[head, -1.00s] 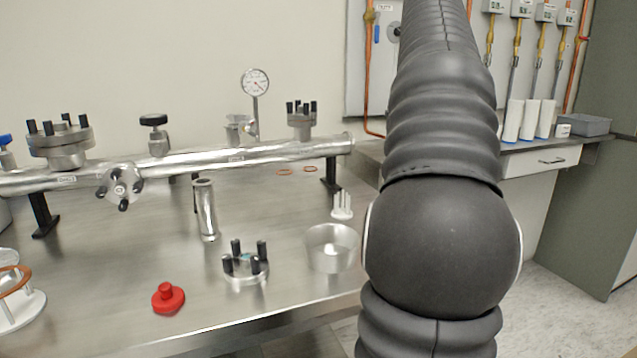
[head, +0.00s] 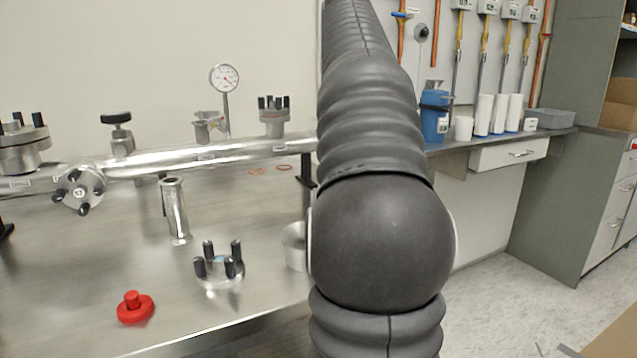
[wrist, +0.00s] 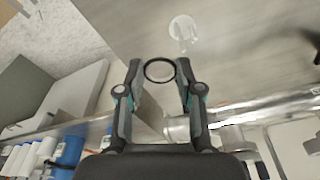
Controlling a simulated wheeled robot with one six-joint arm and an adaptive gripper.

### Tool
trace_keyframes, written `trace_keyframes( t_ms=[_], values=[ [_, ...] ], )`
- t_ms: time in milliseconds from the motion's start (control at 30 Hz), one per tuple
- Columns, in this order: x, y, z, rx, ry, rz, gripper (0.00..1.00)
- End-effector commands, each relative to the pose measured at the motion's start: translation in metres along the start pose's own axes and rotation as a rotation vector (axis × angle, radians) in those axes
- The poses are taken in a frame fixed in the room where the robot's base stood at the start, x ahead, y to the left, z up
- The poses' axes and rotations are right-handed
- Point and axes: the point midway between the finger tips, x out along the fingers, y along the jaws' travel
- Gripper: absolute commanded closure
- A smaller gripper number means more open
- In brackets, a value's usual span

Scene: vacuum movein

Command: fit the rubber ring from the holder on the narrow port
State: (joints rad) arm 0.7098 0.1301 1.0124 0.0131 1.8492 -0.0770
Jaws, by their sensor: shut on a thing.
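My gripper (wrist: 159,73) is shut on a dark rubber ring (wrist: 147,72) in the wrist view. The ring sits between the two fingertips, held clear of the bench. A whitish holder (wrist: 183,28) stands on the bench beyond the fingertips. A metal pipe manifold (head: 240,150) with several ports runs along the back of the bench. An upright port with black bolts (head: 273,120) is at its right end, and a small open-topped port (head: 208,127) is beside the gauge. I cannot tell which is the narrow port.
A pressure gauge (head: 224,78) rises from the pipe. A shelf with a blue container (head: 434,115) is at right.

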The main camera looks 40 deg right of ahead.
Motion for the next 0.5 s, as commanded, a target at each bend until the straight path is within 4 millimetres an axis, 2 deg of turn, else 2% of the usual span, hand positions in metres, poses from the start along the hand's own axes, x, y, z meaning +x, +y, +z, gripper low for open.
trace_keyframes(
  t_ms=[33, 200, 367, 500],
  values=[
    [0.009, -0.01, -0.002, -0.005, -0.002, 0.0, 0.77],
    [0.023, -0.032, -0.009, -0.003, 0.0, 0.001, 0.77],
    [0.029, -0.039, -0.01, 0.0, -0.001, 0.001, 0.77],
    [0.049, -0.039, -0.007, 0.001, -0.003, 0.001, 0.77]
  ],
)
